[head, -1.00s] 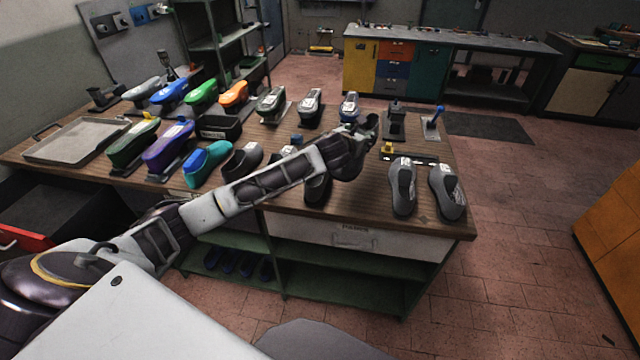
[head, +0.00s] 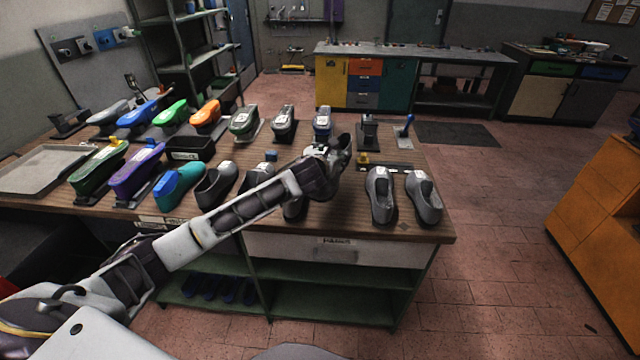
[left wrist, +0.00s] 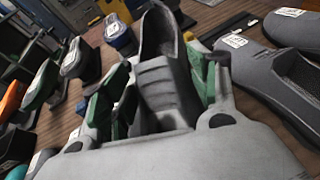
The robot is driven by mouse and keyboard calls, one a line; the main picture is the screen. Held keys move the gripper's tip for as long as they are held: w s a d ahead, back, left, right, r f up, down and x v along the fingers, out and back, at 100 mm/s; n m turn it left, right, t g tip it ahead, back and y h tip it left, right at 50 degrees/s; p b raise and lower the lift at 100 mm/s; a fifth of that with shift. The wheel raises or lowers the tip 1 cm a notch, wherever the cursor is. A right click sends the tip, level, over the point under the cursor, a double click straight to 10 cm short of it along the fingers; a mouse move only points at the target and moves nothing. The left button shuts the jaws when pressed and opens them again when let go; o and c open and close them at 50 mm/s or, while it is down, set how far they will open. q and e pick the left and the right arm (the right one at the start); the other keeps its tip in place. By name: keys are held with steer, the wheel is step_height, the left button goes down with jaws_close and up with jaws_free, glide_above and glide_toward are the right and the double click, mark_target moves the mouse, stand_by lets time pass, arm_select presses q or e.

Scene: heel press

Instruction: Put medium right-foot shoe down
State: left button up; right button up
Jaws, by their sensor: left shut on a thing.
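My left gripper (head: 322,160) reaches over the right half of the wooden workbench (head: 410,232). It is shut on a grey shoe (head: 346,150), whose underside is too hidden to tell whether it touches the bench. In the left wrist view the held shoe (left wrist: 165,85) sits between the green finger pads of my left gripper (left wrist: 155,78), its opening pointing away from the wrist. Two grey shoes with white labels, the left one (head: 380,196) and the right one (head: 424,197), stand side by side to the right of my gripper. My right gripper is not in view.
Another dark shoe (head: 295,208) is partly hidden under my forearm. A black bar with a yellow block (head: 363,159) and a dark stand (head: 369,130) are right of the held shoe.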

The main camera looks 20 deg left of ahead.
arm_select(q)
step_height(320, 180, down, 4)
steer(key=shift+r, duration=0.2)
steer(key=shift+f, duration=0.5)
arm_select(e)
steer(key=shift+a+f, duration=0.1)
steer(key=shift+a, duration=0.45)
